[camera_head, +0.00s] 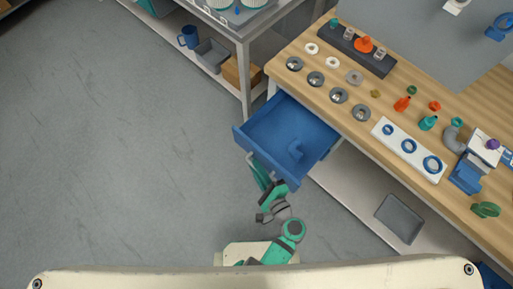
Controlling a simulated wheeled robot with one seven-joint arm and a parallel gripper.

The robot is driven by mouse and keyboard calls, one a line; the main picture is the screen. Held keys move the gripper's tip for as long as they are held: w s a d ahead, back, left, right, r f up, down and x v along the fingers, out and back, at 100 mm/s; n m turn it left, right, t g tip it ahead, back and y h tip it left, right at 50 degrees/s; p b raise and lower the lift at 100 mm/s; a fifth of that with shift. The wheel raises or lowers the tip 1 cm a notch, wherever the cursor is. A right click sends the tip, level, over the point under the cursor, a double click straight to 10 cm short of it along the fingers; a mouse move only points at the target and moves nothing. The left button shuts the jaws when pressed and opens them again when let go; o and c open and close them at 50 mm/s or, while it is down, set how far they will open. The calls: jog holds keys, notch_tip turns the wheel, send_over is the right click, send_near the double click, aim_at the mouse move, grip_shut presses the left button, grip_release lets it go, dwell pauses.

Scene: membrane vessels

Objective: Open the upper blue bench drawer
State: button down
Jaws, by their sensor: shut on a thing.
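The upper blue bench drawer (277,127) sticks out from under the wooden bench and stands open, its inside showing.
The wooden bench (452,192) carries rings, small bottles and fittings. A grey tray (400,218) lies on the shelf below it. A grey table (243,40) with a lower shelf stands behind the drawer. The floor to the left is clear.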

jog(key=c, duration=2.1)
grip_release()
jog(key=shift+s, duration=0.1)
jog(key=v, duration=1)
jog(key=shift+s+d, duration=0.2)
jog(key=shift+s, duration=0.05)
